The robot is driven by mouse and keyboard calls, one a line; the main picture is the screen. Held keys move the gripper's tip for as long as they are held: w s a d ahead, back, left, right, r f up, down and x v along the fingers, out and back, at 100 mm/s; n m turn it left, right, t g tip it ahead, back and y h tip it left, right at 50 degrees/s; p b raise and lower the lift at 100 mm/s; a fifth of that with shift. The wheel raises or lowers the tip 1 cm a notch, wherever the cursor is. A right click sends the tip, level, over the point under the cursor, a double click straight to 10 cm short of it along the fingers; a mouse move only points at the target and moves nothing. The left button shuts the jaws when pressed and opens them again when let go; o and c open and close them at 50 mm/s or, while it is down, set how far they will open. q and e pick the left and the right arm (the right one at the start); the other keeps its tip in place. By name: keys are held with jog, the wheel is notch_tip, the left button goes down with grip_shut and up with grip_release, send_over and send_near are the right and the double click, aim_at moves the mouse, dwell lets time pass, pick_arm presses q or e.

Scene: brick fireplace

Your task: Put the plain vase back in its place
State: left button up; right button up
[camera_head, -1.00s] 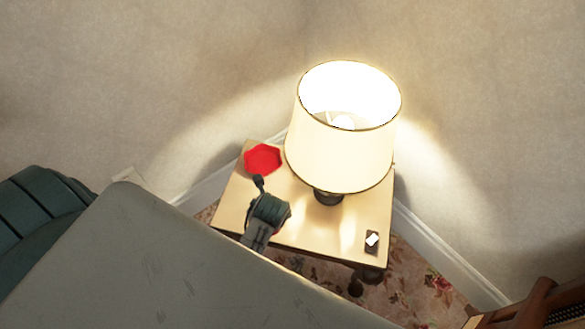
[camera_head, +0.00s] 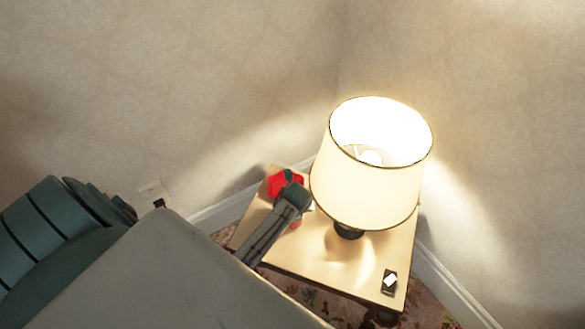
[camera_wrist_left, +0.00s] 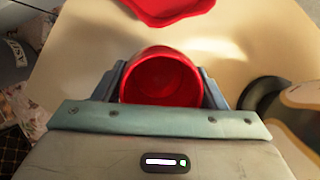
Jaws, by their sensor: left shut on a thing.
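A plain red vase (camera_wrist_left: 165,82) is between the fingers of my left gripper in the left wrist view, with its round mouth facing the camera. My left gripper (camera_head: 291,190) is shut on it above the small side table (camera_head: 300,254). A red flat mat with an angular, scalloped edge (camera_head: 275,189) lies at the table's back left corner, and my gripper partly covers it in the head view. The mat also shows just beyond the vase in the left wrist view (camera_wrist_left: 166,8). The vase's underside is hidden, so I cannot tell whether it touches the table. My right gripper is not in view.
A lit lamp (camera_head: 365,187) with a wide cream shade stands on the table, close right of my left gripper. A small dark item with a white face (camera_head: 389,282) lies at the front right corner. Walls (camera_head: 230,90) close in behind the table.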

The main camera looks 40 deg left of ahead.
pick_arm(q)
jog(key=shift+f, duration=0.1)
jog(key=shift+f, duration=0.1)
jog(key=o, duration=1.2)
